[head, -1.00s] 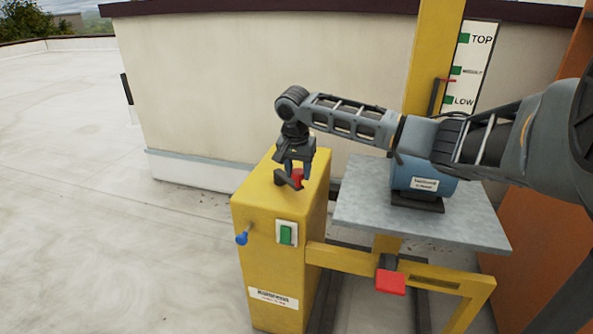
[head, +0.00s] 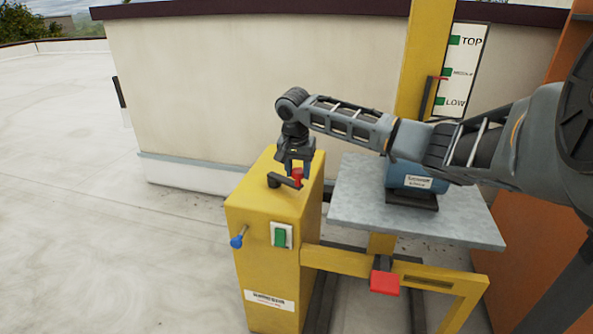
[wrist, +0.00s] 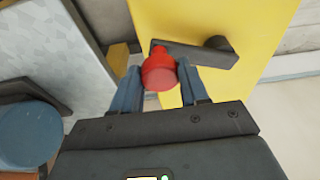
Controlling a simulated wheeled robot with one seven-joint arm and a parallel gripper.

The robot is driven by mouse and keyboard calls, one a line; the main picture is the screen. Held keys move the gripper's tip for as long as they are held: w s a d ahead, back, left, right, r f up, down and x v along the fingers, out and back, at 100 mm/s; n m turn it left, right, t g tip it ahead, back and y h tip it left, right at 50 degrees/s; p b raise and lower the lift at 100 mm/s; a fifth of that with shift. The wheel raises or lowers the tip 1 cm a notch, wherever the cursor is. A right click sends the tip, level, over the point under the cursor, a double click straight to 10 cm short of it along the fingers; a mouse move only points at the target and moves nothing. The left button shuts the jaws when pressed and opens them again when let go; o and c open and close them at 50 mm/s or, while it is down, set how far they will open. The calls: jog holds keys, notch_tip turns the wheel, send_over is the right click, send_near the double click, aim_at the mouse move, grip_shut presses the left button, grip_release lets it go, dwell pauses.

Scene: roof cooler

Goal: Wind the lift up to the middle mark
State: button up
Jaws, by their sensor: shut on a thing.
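My gripper (head: 295,169) points down at the yellow winch box (head: 262,255) and is shut on the red crank knob (head: 297,175). In the wrist view the red knob (wrist: 159,72) sits between my two fingers. The dark crank arm (head: 284,182) lies over the box top, its hub left of the knob. The lift platform (head: 360,205) is a grey plate bearing a blue motor (head: 410,178). A red pointer (head: 441,78) on the mast stands slightly below the green middle mark (head: 447,72) and well above the low mark (head: 440,101).
The box front has a green switch (head: 281,236) and a blue-tipped lever (head: 237,241). A red pedal (head: 385,282) sits on the yellow frame below the platform. An orange panel (head: 535,240) stands at the right. The roof floor (head: 90,220) at left is clear.

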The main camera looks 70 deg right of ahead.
jog(key=shift+s+d, duration=0.25)
jog(key=shift+d, duration=0.25)
jog(key=shift+s+d, duration=0.25)
jog(key=shift+d, duration=1.7)
jog(key=o, duration=0.9)
jog(key=shift+d, duration=0.15)
jog(key=shift+o, duration=1.1)
jog(key=shift+w, duration=0.15)
